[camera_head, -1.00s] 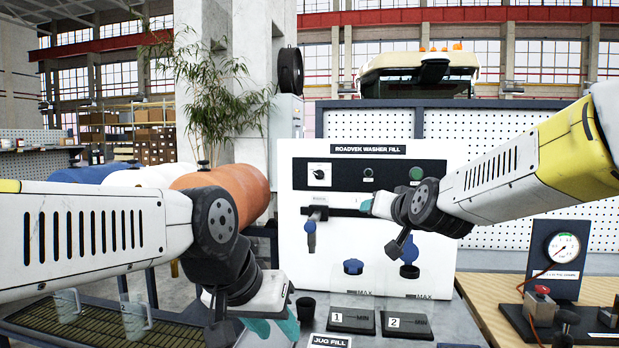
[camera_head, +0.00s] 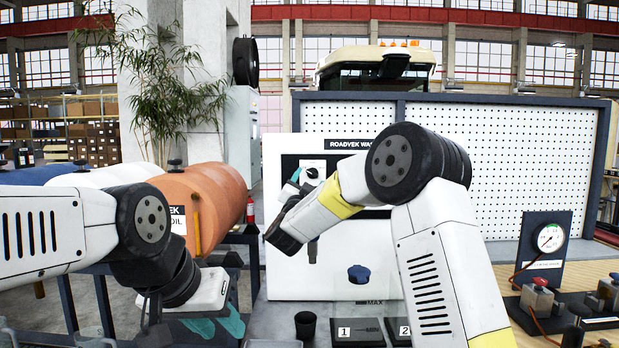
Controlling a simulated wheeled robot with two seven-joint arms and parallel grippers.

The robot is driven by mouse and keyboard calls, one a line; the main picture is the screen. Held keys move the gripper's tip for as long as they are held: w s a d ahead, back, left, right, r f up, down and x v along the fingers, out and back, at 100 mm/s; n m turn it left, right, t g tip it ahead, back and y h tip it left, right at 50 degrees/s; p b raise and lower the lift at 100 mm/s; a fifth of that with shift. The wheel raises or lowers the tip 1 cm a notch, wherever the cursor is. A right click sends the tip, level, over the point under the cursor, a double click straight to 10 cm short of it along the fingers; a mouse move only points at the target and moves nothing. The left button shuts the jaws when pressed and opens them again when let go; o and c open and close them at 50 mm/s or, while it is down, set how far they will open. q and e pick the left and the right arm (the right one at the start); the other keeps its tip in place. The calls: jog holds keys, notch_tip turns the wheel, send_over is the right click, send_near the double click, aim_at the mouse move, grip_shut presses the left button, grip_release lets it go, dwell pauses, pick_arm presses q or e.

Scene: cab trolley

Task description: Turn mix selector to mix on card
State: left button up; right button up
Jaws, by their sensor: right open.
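The mix selector (camera_head: 312,173) appears to be the small dark knob on the white plate at the upper left of the washer fill panel (camera_head: 317,283). Its markings are too small to read. My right gripper (camera_head: 292,184) has teal fingers and is at the selector plate's left side, close to the knob. Contact cannot be told, and my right arm hides much of the panel. My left gripper (camera_head: 217,325) is low at the left, away from the panel, with its teal fingers apart and empty. I cannot make out a mix card.
A blue cap (camera_head: 359,274) is on the panel's lower part. An orange drum (camera_head: 205,205) is at the left.

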aim_at(313, 174)
jog(key=shift+x, duration=1.65)
grip_shut()
jog(key=shift+m, duration=0.3)
jog(key=m+g+h, duration=0.1)
jog(key=m, duration=0.2)
jog(key=m+g+h, duration=0.1)
jog(key=m, duration=0.3)
jog(key=shift+r+m+g, duration=0.15)
jog(key=shift+m+g, duration=0.15)
jog(key=m+g, duration=0.2)
jog(key=m, duration=0.3)
jog(key=shift+m, duration=0.3)
